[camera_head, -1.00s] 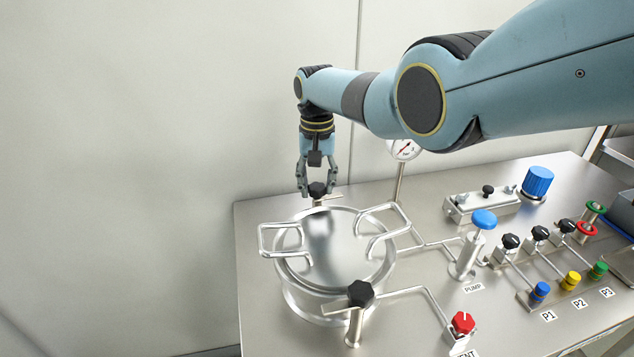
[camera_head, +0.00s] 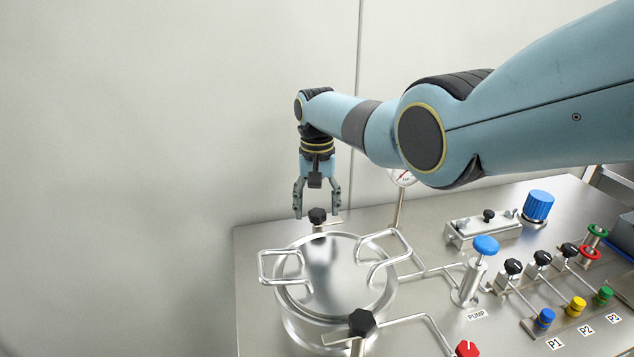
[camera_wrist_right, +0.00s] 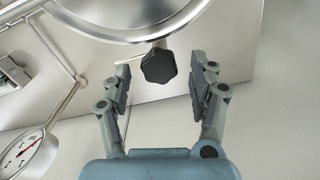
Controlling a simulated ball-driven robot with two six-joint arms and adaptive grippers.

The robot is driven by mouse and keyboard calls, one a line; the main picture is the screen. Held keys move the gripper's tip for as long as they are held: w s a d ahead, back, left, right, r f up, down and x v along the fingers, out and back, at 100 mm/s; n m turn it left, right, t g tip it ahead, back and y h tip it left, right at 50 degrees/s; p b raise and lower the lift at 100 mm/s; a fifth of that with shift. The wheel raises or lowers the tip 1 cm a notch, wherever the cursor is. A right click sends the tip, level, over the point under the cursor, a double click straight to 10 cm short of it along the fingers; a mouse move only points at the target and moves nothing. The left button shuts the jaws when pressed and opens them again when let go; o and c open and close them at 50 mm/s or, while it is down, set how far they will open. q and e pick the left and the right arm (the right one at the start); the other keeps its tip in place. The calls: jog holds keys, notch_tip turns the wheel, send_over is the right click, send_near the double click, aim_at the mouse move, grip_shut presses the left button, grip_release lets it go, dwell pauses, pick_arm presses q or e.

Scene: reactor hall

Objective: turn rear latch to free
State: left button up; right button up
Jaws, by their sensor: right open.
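The rear latch has a black lobed knob (camera_head: 317,215) on a short post behind the round steel lid (camera_head: 322,262). Its flat metal bar (camera_head: 333,222) points right, and the bar appears to lie beside the lid rim. My right gripper (camera_head: 317,210) points down over the latch, open, with its fingertips at about knob height on both sides. In the right wrist view the knob (camera_wrist_right: 159,66) lies between the spread fingers, with a gap to each. My left gripper is not in view.
The lid carries two wire handles (camera_head: 281,267). The front latch knob (camera_head: 362,322) stands at the lid's near side. A pressure gauge (camera_head: 403,178) stands close behind my right forearm. Blue pump knob (camera_head: 486,246) and several valves are to the right.

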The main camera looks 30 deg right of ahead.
aim_at(317, 212)
notch_tip(317, 212, up, 11)
dwell(0.3)
dwell(0.5)
